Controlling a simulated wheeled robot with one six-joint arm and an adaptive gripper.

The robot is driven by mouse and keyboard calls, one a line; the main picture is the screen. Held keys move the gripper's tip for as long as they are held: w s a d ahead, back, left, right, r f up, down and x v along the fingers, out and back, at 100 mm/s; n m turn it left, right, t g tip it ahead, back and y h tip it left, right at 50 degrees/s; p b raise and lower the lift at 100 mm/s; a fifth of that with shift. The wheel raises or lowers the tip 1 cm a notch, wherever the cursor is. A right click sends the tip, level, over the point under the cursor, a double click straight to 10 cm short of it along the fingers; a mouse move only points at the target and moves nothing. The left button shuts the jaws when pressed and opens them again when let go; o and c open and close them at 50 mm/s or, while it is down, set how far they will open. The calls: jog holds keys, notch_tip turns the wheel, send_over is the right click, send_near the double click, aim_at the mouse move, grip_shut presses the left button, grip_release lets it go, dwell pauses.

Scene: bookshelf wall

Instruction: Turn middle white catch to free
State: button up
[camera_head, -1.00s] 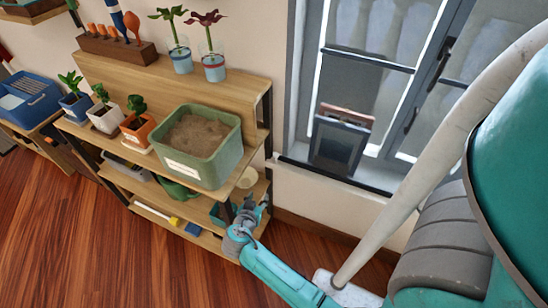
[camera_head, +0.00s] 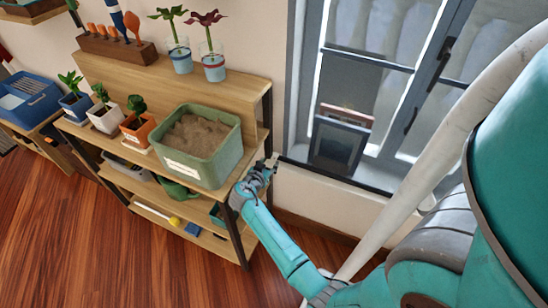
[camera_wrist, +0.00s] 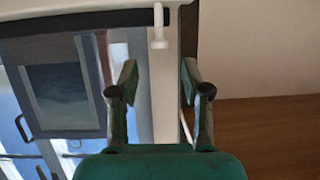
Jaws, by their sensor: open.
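My gripper (camera_head: 268,163) is at the right end of the wooden shelf unit, just left of the window sill's near corner. In the wrist view its two fingers (camera_wrist: 159,75) are apart, with nothing between them. A small white peg-like piece (camera_wrist: 158,25) with a rounded end stands at the top of that view, beyond the fingertips and roughly in line with the gap. It may be a white catch, but I cannot tell whether it is the middle one or how it is turned. I cannot clearly make out any white catch in the head view.
The shelf unit (camera_head: 258,88) carries a green tub of soil (camera_head: 225,155) and several potted plants. The window (camera_head: 366,60) has dark handles, and a framed panel (camera_head: 338,147) stands by its sill. Open wooden floor (camera_head: 75,235) lies at the lower left.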

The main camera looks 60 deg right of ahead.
aim_at(276, 155)
jog(key=shift+r+x, duration=0.2)
jog(key=shift+x, duration=2.8)
jog(key=shift+d, duration=0.1)
grip_shut()
